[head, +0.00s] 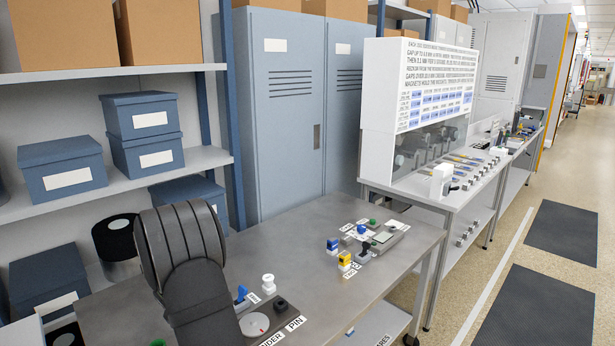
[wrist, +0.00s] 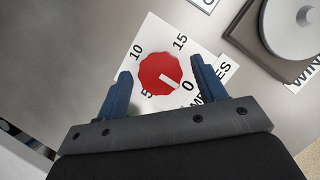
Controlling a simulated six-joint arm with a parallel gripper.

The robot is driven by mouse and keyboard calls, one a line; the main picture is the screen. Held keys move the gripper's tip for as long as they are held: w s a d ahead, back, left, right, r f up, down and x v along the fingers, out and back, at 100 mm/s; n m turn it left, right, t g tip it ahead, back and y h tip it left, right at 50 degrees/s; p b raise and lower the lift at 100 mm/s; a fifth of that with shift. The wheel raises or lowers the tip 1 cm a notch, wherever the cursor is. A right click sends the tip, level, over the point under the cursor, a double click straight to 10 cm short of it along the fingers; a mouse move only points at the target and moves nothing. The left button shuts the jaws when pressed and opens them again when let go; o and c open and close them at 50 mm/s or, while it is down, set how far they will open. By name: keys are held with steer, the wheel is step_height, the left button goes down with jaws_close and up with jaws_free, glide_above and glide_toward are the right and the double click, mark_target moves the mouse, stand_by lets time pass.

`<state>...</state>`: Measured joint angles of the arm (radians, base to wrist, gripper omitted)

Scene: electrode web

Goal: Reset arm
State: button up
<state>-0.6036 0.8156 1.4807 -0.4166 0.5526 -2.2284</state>
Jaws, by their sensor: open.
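My gripper (wrist: 160,70) shows in the wrist view, with two blue fingers spread apart. A red dial knob (wrist: 157,70) shows between the fingers, with visible gaps on both sides. I cannot tell how far it is below the fingertips. The knob sits on a white plate (wrist: 150,37) marked 0, 5, 10 and 15. Its white pointer mark faces the 0. In the head view, my dark arm stands over the near left part of the steel table (head: 290,225); the gripper and the red knob cannot be made out there.
A grey round part (wrist: 295,25) is at the wrist view's upper right. A white piece (head: 268,283) stands near my arm. Shelves with blue boxes (head: 145,115) are at left.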

steer(key=shift+r, duration=0.15)
steer(key=v, duration=1.7)
steer(key=x, duration=1.7)
steer(key=shift+f, duration=0.2)
steer(key=m, duration=0.2)
steer(key=m+h, duration=0.1)
steer(key=m, duration=0.1)
steer(key=shift+a+h, duration=0.15)
steer(key=shift+h, duration=0.15)
steer(key=m+h, duration=0.1)
steer(key=m, duration=0.2)
steer(key=shift+w+r+m+g, duration=0.1)
steer(key=shift+m+g, duration=0.2)
steer(key=shift+g, duration=0.1)
steer(key=m+g+h, duration=0.1)
steer(key=m, duration=0.3)
steer(key=shift+a, duration=0.1)
steer(key=m+g, duration=0.1)
steer(key=m, duration=0.2)
steer(key=shift+w+h, duration=0.1)
steer(key=shift+h, duration=0.3)
